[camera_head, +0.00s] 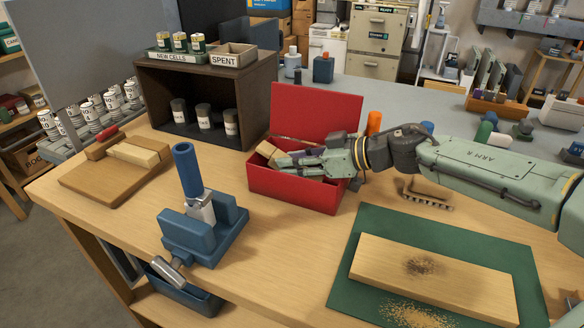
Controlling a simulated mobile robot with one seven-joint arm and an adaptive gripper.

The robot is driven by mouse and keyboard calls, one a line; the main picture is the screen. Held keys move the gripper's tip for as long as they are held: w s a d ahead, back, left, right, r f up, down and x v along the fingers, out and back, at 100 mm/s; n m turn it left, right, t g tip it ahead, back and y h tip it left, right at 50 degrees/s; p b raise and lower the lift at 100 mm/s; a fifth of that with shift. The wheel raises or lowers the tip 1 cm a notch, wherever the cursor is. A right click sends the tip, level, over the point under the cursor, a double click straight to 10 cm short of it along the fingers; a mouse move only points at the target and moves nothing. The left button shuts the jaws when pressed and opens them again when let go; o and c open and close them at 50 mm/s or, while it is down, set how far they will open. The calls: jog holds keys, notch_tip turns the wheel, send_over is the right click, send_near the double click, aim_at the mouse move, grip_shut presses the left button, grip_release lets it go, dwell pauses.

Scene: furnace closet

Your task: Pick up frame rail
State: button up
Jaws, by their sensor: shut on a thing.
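My gripper (283,158) reaches from the right into the open red box (292,192) on the workbench. It is shut on a short pale wooden piece, which looks like the frame rail (268,149). The wood's end shows just left of the fingertips, near the box's left rim. The rest of the wood is hidden by the fingers and the box wall. I cannot tell whether it still touches the box.
The red lid stands raised behind my gripper. A blue vise (203,232) stands in front to the left. A wooden fixture (118,170) lies farther left. A dark shelf box (205,98) stands behind. A board (432,278) lies on a green mat (368,222) at right.

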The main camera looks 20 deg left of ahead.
grip_shut()
